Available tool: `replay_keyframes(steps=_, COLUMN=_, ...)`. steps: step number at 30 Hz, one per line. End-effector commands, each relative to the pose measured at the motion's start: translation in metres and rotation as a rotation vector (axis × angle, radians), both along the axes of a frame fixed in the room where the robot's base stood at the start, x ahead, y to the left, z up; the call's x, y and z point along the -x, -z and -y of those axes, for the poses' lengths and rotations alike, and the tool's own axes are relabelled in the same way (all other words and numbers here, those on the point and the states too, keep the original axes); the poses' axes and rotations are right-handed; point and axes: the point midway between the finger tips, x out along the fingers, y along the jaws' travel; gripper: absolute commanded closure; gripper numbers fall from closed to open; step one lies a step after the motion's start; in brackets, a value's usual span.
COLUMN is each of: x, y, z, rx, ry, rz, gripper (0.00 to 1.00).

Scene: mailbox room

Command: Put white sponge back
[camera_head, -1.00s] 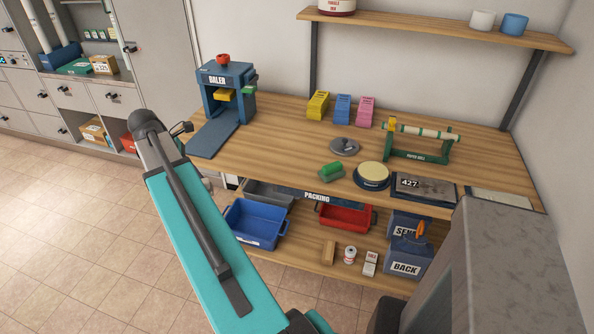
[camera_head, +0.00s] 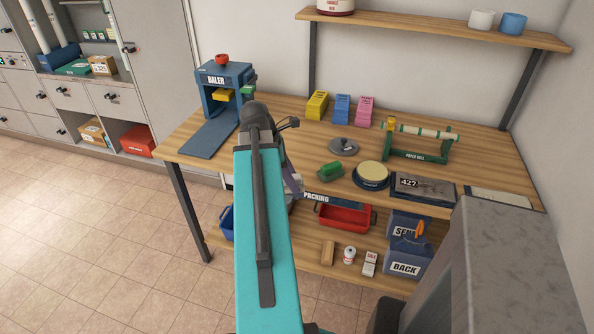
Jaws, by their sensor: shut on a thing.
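My gripper (camera_head: 293,187) is partly hidden behind my turquoise arm, in front of the wooden table's front edge. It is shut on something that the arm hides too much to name. I cannot pick out the white sponge for certain. A round cream pad (camera_head: 373,172) in a dark blue round base sits near the front of the tabletop, right of my gripper and apart from it.
The baler (camera_head: 223,88) is at left. Below are a red bin (camera_head: 345,217) and a partly hidden blue bin (camera_head: 227,222).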

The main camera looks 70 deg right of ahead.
Motion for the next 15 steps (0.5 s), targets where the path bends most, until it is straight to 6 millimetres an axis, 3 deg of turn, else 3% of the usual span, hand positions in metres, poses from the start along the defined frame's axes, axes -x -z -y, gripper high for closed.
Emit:
replay_keyframes(steps=3, x=0.021, y=0.001, z=0.003, rx=0.001, ry=0.017, rz=-0.003, gripper=0.75)
replay_keyframes(steps=6, x=0.029, y=0.001, z=0.005, rx=0.001, ry=0.021, rz=-0.004, gripper=0.75)
replay_keyframes(steps=15, x=0.032, y=0.001, z=0.006, rx=0.001, ry=0.023, rz=-0.005, gripper=0.75)
